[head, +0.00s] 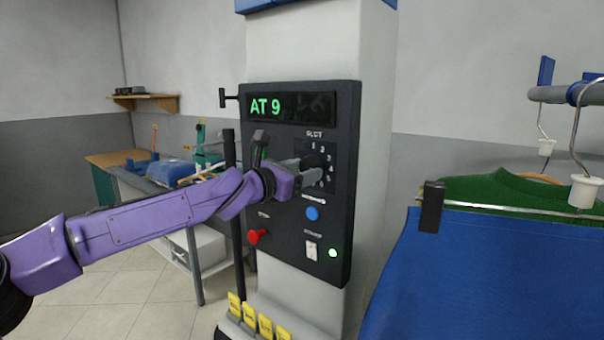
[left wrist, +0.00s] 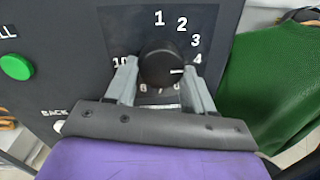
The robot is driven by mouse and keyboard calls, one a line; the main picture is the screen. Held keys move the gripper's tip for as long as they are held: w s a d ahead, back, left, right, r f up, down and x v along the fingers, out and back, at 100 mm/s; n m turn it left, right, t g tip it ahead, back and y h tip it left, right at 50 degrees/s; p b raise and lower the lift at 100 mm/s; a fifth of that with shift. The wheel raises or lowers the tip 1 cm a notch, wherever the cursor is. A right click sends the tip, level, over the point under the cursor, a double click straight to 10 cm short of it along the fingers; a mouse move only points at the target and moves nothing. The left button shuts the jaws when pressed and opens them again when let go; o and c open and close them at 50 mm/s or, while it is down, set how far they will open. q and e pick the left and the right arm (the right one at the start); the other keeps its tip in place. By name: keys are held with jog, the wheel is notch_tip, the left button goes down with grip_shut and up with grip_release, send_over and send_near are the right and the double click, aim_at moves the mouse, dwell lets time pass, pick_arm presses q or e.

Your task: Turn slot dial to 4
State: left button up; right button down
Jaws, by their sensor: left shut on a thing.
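The slot dial (left wrist: 161,64) is a round black knob with a white pointer line, ringed by white numbers. In the left wrist view its pointer aims right and slightly down, a little below the 4 (left wrist: 197,58). My left gripper (left wrist: 163,76) is shut on the dial, with one grey finger on each side of it. The fingers hide some numbers. In the head view my left gripper (head: 312,167) reaches the black control panel (head: 345,205) from the left and partly covers the dial. My right gripper is not in view.
The panel's display (head: 290,107) reads "AT 9". Below the dial are a blue button (head: 312,213), a red knob (head: 257,236) and a lit green light (head: 333,253). A blue garment (head: 460,280) hangs close on the right. Yellow tags (head: 250,316) stand at the column's foot.

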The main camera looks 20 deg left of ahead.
pick_arm(q)
jog(key=o, duration=1)
jog(key=shift+o, duration=0.2)
jog(key=v, duration=1)
jog(key=shift+s, duration=0.25)
jog(key=shift+a, duration=0.1)
